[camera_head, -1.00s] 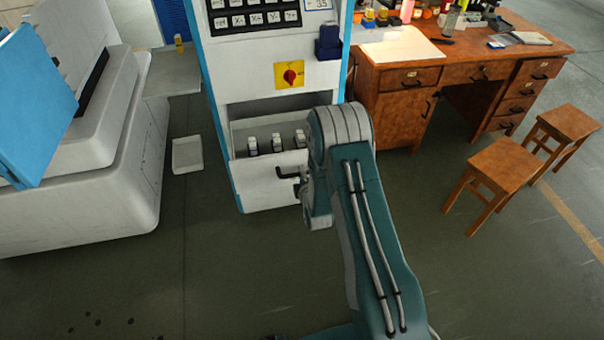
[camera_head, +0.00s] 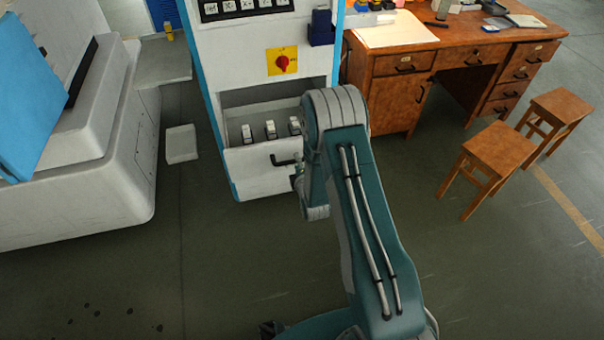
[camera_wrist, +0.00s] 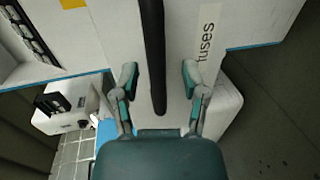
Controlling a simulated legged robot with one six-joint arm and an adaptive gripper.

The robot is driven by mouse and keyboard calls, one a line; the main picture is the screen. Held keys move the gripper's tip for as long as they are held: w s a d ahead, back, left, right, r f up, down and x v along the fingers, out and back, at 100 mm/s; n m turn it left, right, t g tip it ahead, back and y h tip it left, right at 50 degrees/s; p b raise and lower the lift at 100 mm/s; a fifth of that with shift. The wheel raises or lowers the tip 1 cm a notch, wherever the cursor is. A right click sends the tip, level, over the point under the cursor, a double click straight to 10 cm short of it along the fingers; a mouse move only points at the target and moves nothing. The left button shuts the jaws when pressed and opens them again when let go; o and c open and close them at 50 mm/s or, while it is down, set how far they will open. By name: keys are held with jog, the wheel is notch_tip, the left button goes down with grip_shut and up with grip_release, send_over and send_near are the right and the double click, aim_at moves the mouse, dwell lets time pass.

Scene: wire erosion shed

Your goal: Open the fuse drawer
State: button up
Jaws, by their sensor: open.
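The fuse drawer's white front (camera_head: 255,172) is low on the blue-edged white cabinet in the head view. Several fuses (camera_head: 270,129) stand in the recess behind its top edge; I cannot tell how far out the drawer sits. Its dark handle (camera_head: 284,161) is on the front, just left of my arm's end. In the wrist view the handle (camera_wrist: 154,55) is a dark bar running down between the fingers, beside a "fuses" label (camera_wrist: 207,35). My gripper (camera_wrist: 159,80) is open, with a finger on each side of the bar and gaps to both. In the head view my arm hides the fingers.
A red knob on a yellow plate (camera_head: 283,62) is above the recess. A wooden desk (camera_head: 400,62) stands right of the cabinet, with two stools (camera_head: 485,155) in front. A large white machine (camera_head: 90,190) is at left. The floor before the cabinet is clear.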

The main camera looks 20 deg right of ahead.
jog(key=v, duration=1)
jog(key=shift+s, duration=0.2)
notch_tip(320, 180, up, 20)
jog(key=s+m+g, duration=0.2)
jog(key=m+g, duration=0.3)
jog(key=m, duration=0.4)
jog(key=s+r+m+g, duration=0.2)
jog(key=s+r+m, duration=0.2)
jog(key=s, duration=0.7)
jog(key=s+r+m+g, duration=0.3)
jog(key=s+r+m, duration=0.2)
jog(key=s+r, duration=0.3)
jog(key=s, duration=0.4)
jog(key=shift+a, duration=0.35)
